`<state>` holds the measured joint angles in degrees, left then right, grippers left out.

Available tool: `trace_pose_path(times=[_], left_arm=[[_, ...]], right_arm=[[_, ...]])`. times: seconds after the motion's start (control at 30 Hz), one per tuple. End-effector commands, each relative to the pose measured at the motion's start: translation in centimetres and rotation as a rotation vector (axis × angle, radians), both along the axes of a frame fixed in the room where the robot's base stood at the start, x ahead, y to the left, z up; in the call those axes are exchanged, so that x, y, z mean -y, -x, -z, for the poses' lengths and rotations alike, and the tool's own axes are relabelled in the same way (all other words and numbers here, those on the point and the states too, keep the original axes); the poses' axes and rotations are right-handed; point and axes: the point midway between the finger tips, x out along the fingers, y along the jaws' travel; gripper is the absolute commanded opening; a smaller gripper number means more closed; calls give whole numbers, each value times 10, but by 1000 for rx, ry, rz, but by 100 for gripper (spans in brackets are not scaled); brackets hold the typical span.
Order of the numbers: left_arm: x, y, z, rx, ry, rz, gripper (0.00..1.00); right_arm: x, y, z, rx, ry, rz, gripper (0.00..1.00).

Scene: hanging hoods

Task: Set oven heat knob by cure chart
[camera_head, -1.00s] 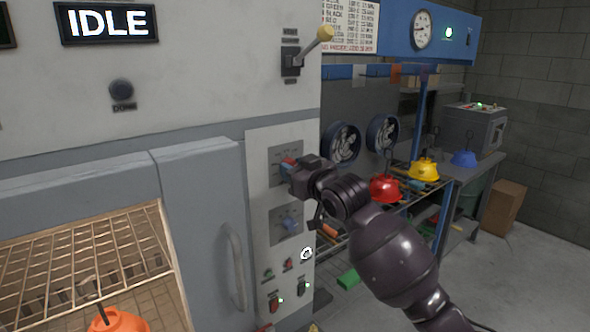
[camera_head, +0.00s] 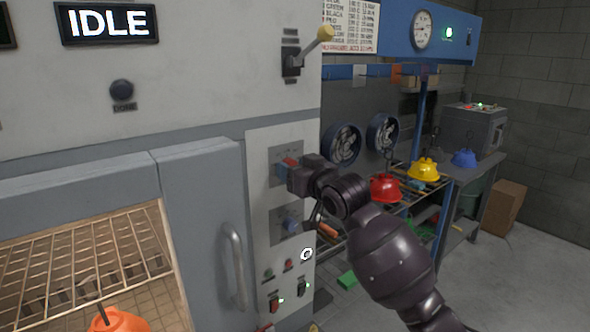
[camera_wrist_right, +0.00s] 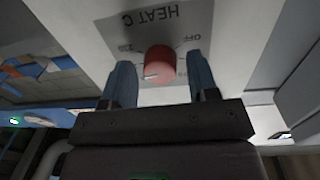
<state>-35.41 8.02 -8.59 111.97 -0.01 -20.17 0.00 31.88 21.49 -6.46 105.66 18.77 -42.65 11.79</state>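The red heat knob (camera_wrist_right: 160,65) sits on a grey plate lettered HEAT C (camera_wrist_right: 150,22), upside down in the right wrist view. My right gripper (camera_wrist_right: 163,85) is open, with one blue finger on each side of the knob and a small gap at both sides. In the head view my right gripper (camera_head: 290,172) is at the upper plate of the oven's control panel (camera_head: 260,215) and hides most of that plate. The cure chart (camera_head: 350,25) hangs top right, its lines too small to read surely. My left gripper is not in view.
A lower blue knob (camera_head: 291,224) and small switches (camera_head: 275,303) are below my gripper. A lever (camera_head: 305,50) is above. The oven door handle (camera_head: 235,268) is left. An orange hood (camera_head: 120,321) is in the oven. Red (camera_head: 385,187) and yellow (camera_head: 423,169) hoods are right.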

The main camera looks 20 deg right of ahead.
Motion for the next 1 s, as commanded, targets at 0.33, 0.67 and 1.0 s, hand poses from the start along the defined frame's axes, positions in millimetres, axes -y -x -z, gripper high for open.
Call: trace_pose_path(times=[0.33, 0.67, 1.0], left_arm=[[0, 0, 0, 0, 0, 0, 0], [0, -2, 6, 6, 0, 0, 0], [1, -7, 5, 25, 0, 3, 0]], right_arm=[[1, 1, 1, -1, 0, 0, 60], [13, 40, 1, 1, 1, 1, 60], [28, 90, 0, -1, 0, 0, 60]])
